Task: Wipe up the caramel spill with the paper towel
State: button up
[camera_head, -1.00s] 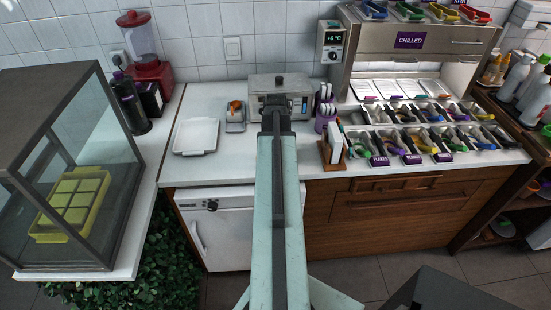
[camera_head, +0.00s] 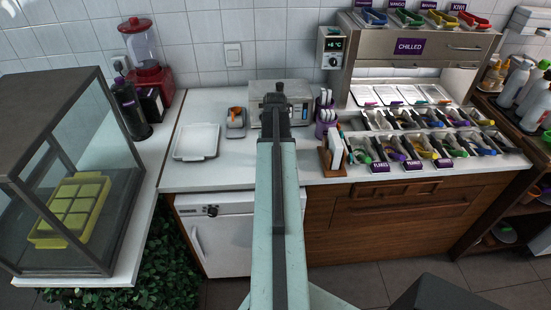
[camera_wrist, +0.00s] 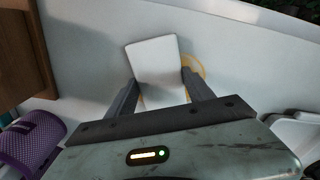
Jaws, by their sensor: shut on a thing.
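The paper towel (camera_wrist: 155,58) is a white folded pad between the two fingers of my gripper (camera_wrist: 158,82) in the wrist view. My gripper is shut on it. The caramel spill (camera_wrist: 195,67) is a yellowish patch on the white counter (camera_wrist: 90,60), showing mostly to the right of the towel. The towel overlaps part of the spill in this view; I cannot tell whether it presses on the counter. In the head view my gripper (camera_head: 272,101) is over the counter in front of a metal appliance, and my arm hides the towel and spill.
A white tray (camera_head: 196,142) and a small grey-and-orange item (camera_head: 236,121) lie left of my arm. The metal appliance (camera_head: 297,98) stands behind. A purple holder (camera_head: 326,121) and a wooden stand (camera_head: 331,160) are close on the right. Topping bins fill the far right.

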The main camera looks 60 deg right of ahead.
jog(key=shift+w+d+f, duration=0.1)
jog(key=shift+w+d, duration=0.7)
jog(key=shift+d, duration=0.3)
jog(key=shift+d, duration=0.1)
